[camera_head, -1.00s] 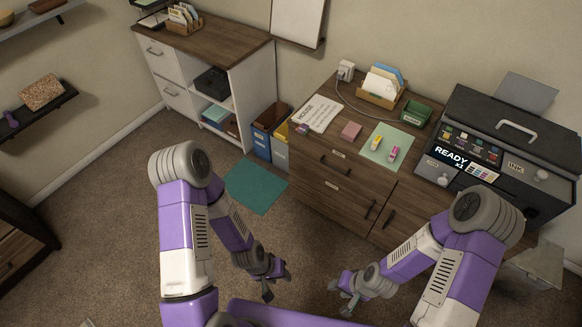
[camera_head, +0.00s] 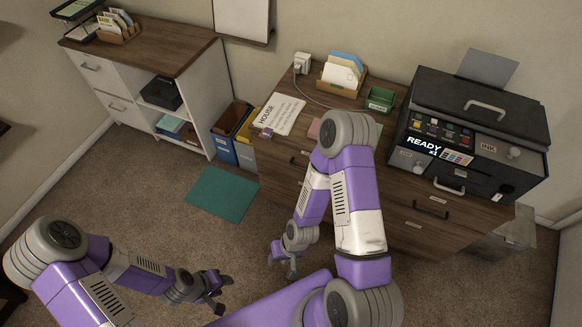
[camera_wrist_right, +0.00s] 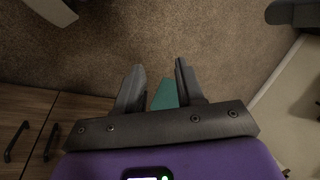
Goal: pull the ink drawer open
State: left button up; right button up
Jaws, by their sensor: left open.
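The black printer (camera_head: 420,108) stands on the right end of the brown desk cabinet. Its front carries an INK label (camera_head: 488,147), a round grey knob (camera_head: 513,153) and a pale pull handle (camera_head: 450,188) lower down; the lower front looks closed. My left gripper (camera_head: 223,294) is open and empty over the carpet, far left of the printer. My right gripper (camera_head: 281,267) is low in front of the cabinet, also left of the printer. The right wrist view shows its fingers (camera_wrist_right: 160,75) apart, with nothing between them but carpet and part of the teal mat beyond.
The desk cabinet (camera_head: 405,235) has dark handles on its front. My right arm hides its middle. A card holder (camera_head: 341,80), green tray (camera_head: 380,99) and paper sheet (camera_head: 282,114) lie on top. A teal mat (camera_head: 222,194) is on the carpet. A translucent bin (camera_head: 505,238) stands right of the cabinet.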

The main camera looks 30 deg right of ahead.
jog(key=w+d+f+n+t+h+b, duration=0.2)
jog(key=w+d+f+n+t, duration=0.15)
jog(key=w, duration=0.55)
jog(key=w+d+f+n+t+h+b, duration=0.1)
jog(key=w+d+f+n+t+b, duration=0.15)
jog(key=w+d+n+t, duration=0.4)
pick_arm(q)
notch_tip(320, 180, down, 9)
jog(key=b, duration=0.4)
jog(key=shift+s+a, duration=0.15)
jog(key=shift+s, duration=0.15)
pick_arm(e)
jog(key=w+d+n+t+h, duration=0.3)
jog(key=w+d+h, duration=0.5)
jog(key=w+d, duration=0.5)
jog(key=shift+w+d+f+n+t, duration=0.35)
jog(key=shift+d+n, duration=0.2)
jog(key=shift+n, duration=0.25)
grip_shut()
